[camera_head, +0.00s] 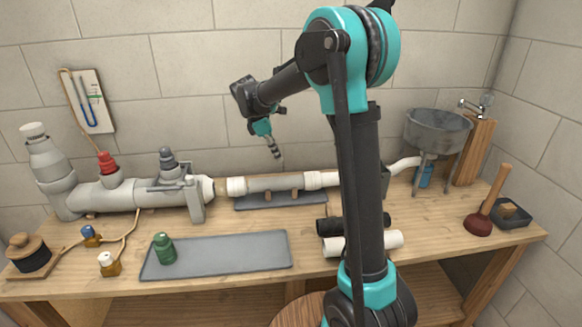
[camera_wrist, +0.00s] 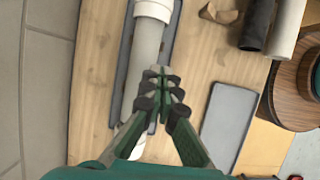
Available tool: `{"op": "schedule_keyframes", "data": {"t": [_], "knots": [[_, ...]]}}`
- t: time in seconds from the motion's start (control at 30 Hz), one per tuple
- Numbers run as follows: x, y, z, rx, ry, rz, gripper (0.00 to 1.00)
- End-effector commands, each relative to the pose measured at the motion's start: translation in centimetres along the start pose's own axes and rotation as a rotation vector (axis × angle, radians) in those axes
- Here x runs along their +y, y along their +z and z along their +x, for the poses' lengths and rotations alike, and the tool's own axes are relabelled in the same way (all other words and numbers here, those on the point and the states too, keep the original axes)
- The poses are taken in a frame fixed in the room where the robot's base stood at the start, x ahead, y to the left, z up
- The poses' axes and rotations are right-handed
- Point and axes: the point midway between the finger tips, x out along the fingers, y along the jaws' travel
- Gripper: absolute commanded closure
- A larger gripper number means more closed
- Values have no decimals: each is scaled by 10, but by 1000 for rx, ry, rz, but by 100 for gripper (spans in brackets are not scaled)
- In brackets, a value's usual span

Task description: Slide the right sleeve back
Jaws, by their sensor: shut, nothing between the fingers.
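The right sleeve (camera_head: 313,180) is a white collar near the right end of the grey pipe piece (camera_head: 273,184). In the wrist view the right sleeve (camera_wrist: 154,9) is at the top edge, partly cut off. The left sleeve (camera_head: 236,186) is a similar white collar; it shows in the wrist view (camera_wrist: 132,142) partly behind my gripper. My gripper (camera_head: 276,154) is above and behind the pipe piece, between the sleeves, pointing down. In the wrist view my gripper (camera_wrist: 158,78) has its fingertips together over the pipe, empty. It is clear of both sleeves.
A grey mat (camera_head: 218,255) with a green jar (camera_head: 164,249) lies in front. A black roll (camera_head: 330,226) and a white roll (camera_head: 390,240) lie partly behind my arm. A grey basin (camera_head: 437,131) and a plunger (camera_head: 484,215) stand right.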

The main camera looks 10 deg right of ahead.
Motion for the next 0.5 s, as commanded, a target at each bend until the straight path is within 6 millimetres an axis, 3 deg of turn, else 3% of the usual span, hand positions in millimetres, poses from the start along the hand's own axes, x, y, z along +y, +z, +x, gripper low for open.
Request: {"op": "schedule_keyframes", "data": {"t": [0.17,0.5], "knots": [[0,1,24,1,0,3,100],[0,1,90,1,0,4,100]]}}
